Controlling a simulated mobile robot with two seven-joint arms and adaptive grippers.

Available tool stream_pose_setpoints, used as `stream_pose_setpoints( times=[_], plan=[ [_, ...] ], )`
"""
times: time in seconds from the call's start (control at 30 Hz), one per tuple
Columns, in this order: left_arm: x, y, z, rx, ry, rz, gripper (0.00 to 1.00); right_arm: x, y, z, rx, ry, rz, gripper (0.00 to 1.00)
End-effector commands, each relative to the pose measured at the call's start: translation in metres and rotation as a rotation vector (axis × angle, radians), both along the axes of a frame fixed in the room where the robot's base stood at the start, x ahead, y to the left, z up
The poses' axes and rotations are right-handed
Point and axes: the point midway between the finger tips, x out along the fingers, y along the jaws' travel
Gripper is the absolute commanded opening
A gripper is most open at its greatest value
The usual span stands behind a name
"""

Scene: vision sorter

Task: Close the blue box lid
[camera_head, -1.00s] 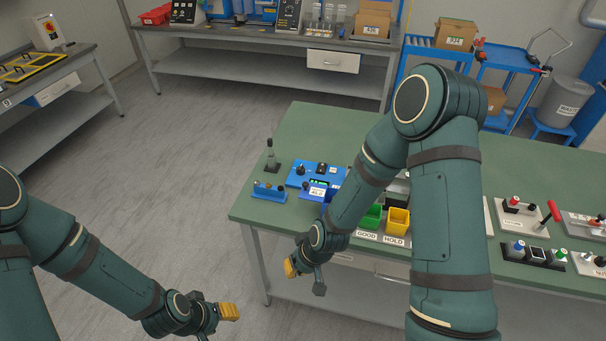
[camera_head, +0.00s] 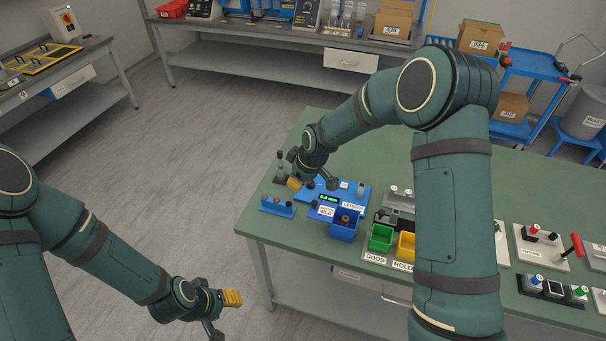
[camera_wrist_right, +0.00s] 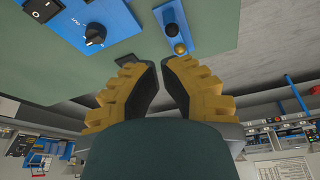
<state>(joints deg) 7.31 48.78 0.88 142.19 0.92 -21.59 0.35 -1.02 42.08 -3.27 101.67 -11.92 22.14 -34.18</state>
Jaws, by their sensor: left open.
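A small open blue box (camera_head: 342,232) stands near the front left of the green bench. The box is not seen there. My left gripper (camera_head: 224,312) is open and empty over the floor, left of the bench.
A blue panel (camera_head: 354,191) with a display and knobs lies behind the box. A small blue holder (camera_head: 277,207) is at its left. A green bin (camera_head: 381,238) and a yellow bin (camera_head: 405,246) stand right of the box.

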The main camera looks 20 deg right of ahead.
Motion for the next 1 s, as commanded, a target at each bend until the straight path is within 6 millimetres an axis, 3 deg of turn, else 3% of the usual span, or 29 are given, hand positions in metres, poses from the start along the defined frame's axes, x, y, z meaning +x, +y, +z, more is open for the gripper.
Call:
stream_pose_setpoints(
  times=[0.2, 0.5, 1.0],
  plan=[
    [-0.001, 0.0, -0.002, 0.0, 0.002, -0.002, 0.47, 0.006, 0.005, -0.032, 0.0, 0.0, -0.002, 0.0],
    [0.0, 0.0, 0.001, 0.0, 0.0, -0.001, 0.47, -0.02, -0.017, -0.03, 0.001, 0.0, -0.002, 0.0],
    [0.0, 0.0, 0.0, 0.0, 0.0, 0.0, 0.47, -0.025, -0.025, -0.03, 0.002, -0.001, -0.004, 0.0]
  ],
)
